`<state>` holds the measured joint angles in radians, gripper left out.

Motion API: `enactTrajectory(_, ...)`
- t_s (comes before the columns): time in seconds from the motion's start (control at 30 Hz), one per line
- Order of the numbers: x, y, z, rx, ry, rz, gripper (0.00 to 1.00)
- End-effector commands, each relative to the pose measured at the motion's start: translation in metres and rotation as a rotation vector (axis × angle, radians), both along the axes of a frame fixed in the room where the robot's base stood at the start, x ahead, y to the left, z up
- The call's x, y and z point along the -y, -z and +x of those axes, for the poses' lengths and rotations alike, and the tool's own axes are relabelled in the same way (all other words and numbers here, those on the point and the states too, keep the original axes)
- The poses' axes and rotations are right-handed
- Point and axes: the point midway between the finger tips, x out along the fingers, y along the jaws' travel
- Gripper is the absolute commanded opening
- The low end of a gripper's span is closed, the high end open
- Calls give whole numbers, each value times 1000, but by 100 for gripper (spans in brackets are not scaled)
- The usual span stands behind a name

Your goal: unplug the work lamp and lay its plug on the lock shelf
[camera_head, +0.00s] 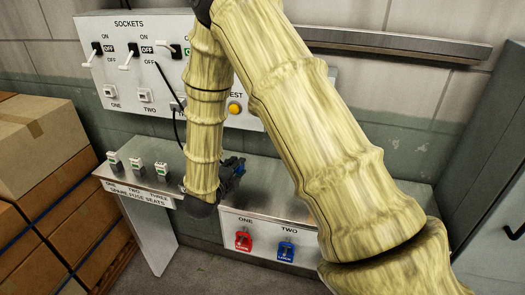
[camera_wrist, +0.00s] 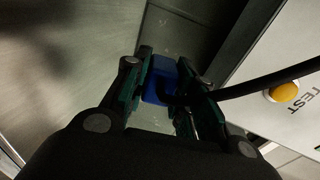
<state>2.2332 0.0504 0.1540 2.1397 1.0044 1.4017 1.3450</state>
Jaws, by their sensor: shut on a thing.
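My gripper (camera_head: 233,168) is low in front of the socket panel, just above or at the steel shelf (camera_head: 285,190); the arm partly hides it. In the wrist view my gripper (camera_wrist: 169,65) is shut on a blue plug (camera_wrist: 160,80), with a black cable (camera_wrist: 245,84) running off to the right. In the head view a black cable (camera_head: 175,125) hangs by the third socket and passes behind my arm. Whether the plug touches the shelf cannot be told. The work lamp is not seen.
The socket panel (camera_head: 135,28) has lever switches, sockets and a yellow test button (camera_head: 235,108). Spare fuses (camera_head: 137,167) stand at the shelf's left. A red lock (camera_head: 243,240) and a blue lock (camera_head: 286,251) hang on the front. Boxes (camera_head: 40,130) stand at left.

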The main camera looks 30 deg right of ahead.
Motion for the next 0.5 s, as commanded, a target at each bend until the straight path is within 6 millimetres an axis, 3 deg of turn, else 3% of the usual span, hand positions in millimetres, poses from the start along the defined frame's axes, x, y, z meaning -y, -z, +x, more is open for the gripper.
enactTrajectory(0.03,18,-11,-2,-23,72,26,0)
enactTrajectory(0.2,58,-10,-12,-87,268,101,0)
enactTrajectory(0.5,80,-4,-20,-126,399,160,0)
